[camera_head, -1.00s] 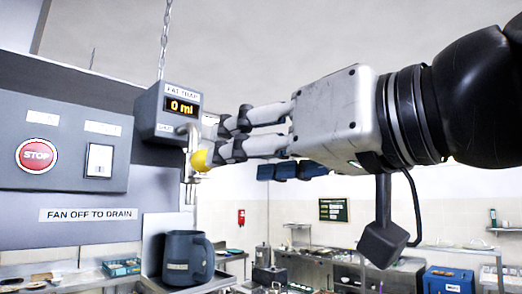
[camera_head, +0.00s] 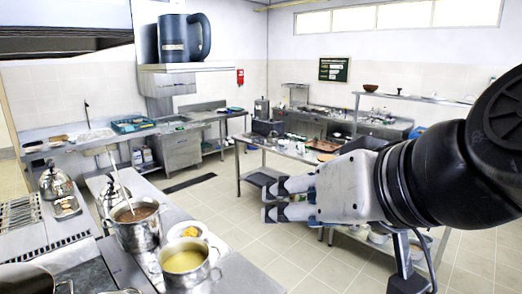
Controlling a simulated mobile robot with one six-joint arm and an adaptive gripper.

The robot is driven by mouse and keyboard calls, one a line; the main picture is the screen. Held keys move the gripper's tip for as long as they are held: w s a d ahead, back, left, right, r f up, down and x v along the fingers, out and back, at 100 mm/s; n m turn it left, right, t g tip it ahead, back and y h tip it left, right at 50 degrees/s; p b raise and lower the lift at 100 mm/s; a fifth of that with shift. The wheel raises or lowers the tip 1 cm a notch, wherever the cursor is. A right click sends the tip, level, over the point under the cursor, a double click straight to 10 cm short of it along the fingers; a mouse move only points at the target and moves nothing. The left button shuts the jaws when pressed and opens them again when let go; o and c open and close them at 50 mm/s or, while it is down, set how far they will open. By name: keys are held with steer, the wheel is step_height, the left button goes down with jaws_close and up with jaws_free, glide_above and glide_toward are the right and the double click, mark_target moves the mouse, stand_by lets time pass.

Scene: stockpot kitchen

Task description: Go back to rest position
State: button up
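My gripper (camera_head: 268,201) is at the right middle of the view, pointing left. Its two grey-tipped fingers are apart with a gap between them, and nothing shows between them. It appears in front of the tiled floor, to the right of the pots and apart from them. My black arm comes in from the right edge. A dark blue jug (camera_head: 173,40) stands on a small raised shelf (camera_head: 186,67) at the upper left. The fat trap box and its yellow knob are out of view.
Below left, a steel pot of brown liquid (camera_head: 136,235) and a pot of yellow liquid (camera_head: 187,278) stand on the counter. A plate of food (camera_head: 188,231) and kettles (camera_head: 56,181) are near. A steel table (camera_head: 280,147) stands behind my gripper. Open floor (camera_head: 215,195) lies between.

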steer(key=s+d+f+g+h+b, duration=0.1)
steer(key=s+d+f+b, duration=0.2)
steer(key=f, duration=0.8)
steer(key=s+d+f+m+g+h+b, duration=0.1)
steer(key=s+d+f+g+h+b, duration=0.1)
steer(key=f, duration=1)
steer(key=s+d+f+g+h+b, duration=0.2)
steer(key=s+d+f+b, duration=0.2)
steer(key=f, duration=0.8)
steer(key=shift+s+f+m, duration=0.2)
steer(key=shift+s+m, duration=0.2)
steer(key=shift+s, duration=0.45)
